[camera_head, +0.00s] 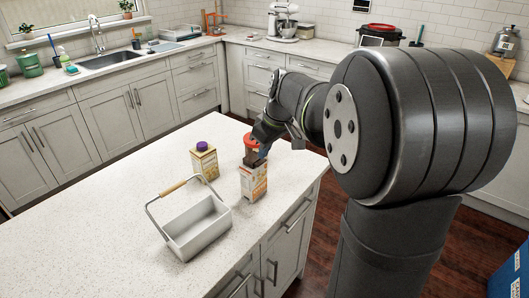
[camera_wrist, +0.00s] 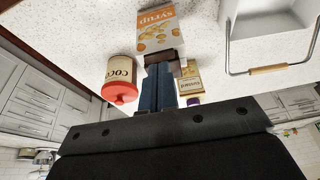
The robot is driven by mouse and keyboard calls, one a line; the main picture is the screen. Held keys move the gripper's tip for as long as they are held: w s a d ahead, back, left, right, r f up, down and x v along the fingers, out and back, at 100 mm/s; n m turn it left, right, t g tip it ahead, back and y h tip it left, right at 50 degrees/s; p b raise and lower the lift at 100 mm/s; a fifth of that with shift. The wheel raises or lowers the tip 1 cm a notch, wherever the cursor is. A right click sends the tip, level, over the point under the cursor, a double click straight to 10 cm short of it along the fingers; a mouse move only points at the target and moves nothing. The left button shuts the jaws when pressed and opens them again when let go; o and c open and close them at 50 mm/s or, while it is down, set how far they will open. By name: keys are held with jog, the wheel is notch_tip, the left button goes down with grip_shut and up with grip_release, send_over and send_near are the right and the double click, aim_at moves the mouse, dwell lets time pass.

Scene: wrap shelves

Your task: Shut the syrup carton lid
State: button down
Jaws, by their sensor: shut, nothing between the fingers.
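The syrup carton (camera_head: 253,183) stands upright on the island, white and orange with printed food pictures. Its front, lettered "Syrup", also shows in the wrist view (camera_wrist: 155,30). A dark brown lid (camera_head: 252,157) is at its top and shows in the wrist view (camera_wrist: 165,56); I cannot tell how far it is open. My gripper (camera_wrist: 158,66) is shut and empty, its blue fingers side by side at the lid. I cannot tell whether they touch it. In the head view my gripper (camera_head: 263,150) is just above and behind the carton, partly hidden.
A custard carton (camera_head: 203,162) with a purple cap stands left of the syrup carton. A cocoa canister (camera_wrist: 121,74) with a red lid stands close beside my fingers. A grey basket (camera_head: 196,228) with a wooden handle stands in front. The island's left side is clear.

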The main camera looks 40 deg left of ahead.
jog(key=v, duration=1.3)
jog(key=shift+r, duration=0.2)
jog(key=shift+d, duration=0.1)
jog(key=x, duration=1.3)
jog(key=shift+f, duration=0.95)
